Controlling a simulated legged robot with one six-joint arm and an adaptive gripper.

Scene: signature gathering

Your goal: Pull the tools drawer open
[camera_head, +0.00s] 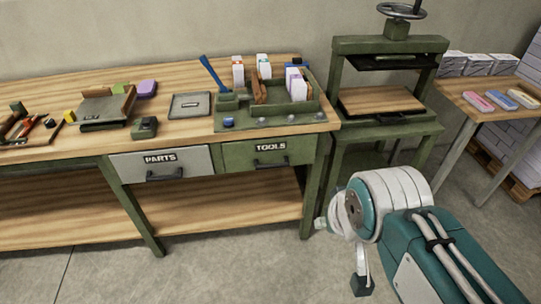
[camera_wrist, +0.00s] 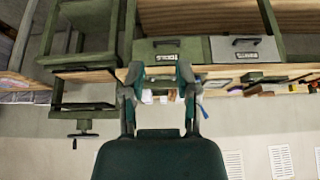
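The tools drawer (camera_head: 240,157) has a green front with a TOOLS label and a dark bar handle (camera_head: 272,163). It sits under the bench's right end and looks shut. The wrist view is upside down and shows the same drawer (camera_wrist: 193,47) straight beyond my fingers, its handle (camera_wrist: 166,43) near the top. My gripper (camera_wrist: 162,78) is open, with its two fingers apart and nothing between them. It is away from the drawer, not touching the handle. In the head view, my arm comes from the lower right and the gripper is partly hidden behind my wrist.
The grey parts drawer (camera_head: 190,162) is left of the tools drawer, also shut. The wooden bench top (camera_head: 190,133) holds a green organiser tray (camera_head: 230,125) and small tools. A green press (camera_head: 385,130) stands to the right. The floor before the bench is clear.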

